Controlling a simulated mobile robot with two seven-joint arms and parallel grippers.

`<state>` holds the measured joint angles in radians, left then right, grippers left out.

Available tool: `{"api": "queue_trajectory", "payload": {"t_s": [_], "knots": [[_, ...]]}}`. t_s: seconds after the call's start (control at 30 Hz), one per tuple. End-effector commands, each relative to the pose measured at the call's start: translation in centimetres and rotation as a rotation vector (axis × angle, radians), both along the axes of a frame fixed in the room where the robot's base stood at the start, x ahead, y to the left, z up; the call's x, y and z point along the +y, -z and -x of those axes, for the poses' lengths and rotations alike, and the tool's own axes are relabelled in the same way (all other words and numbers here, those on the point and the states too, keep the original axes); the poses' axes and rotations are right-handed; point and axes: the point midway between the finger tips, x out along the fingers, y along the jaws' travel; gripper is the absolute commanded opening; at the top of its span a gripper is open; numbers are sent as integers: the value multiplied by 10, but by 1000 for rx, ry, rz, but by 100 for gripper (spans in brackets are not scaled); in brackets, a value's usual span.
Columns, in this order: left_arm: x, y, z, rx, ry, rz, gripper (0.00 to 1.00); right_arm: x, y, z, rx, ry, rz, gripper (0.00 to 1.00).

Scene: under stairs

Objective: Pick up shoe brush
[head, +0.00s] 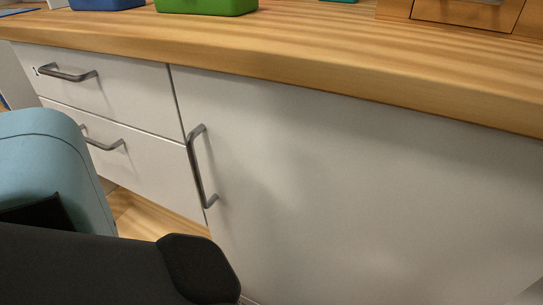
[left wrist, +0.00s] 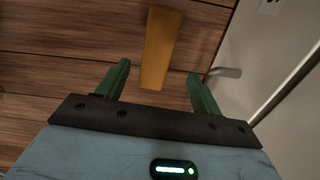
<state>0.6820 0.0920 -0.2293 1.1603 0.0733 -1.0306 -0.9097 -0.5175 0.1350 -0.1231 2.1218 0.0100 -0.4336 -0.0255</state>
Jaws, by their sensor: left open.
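A long, narrow orange-brown wooden piece (left wrist: 161,48) lies ahead of my left gripper in the left wrist view. No clear shoe brush shows in the head view. My right gripper is in neither view.
A wooden counter (head: 300,50) runs above white drawers (head: 110,82) and a white cabinet door (head: 350,190) with grey handles. A green container (head: 207,5) and a blue container (head: 106,3) stand on it. Brown planks (left wrist: 50,68) and a grey handle (left wrist: 224,73) show in the left wrist view.

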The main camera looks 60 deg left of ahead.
Motion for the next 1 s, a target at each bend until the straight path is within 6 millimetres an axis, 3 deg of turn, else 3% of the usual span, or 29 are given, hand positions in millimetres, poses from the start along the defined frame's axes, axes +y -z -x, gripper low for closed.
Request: {"api": "queue_trajectory", "payload": {"t_s": [0.27, 0.7, 0.97, 1.0], "knots": [[-1, 8, 0, -1, 0, 0, 66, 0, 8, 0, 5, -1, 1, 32], [-5, 55, 3, 0, -1, 0, 66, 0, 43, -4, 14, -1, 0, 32], [-5, 55, 3, -2, -1, 0, 66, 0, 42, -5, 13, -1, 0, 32], [-5, 55, 3, -2, -1, 0, 62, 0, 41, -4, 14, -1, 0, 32]]}}
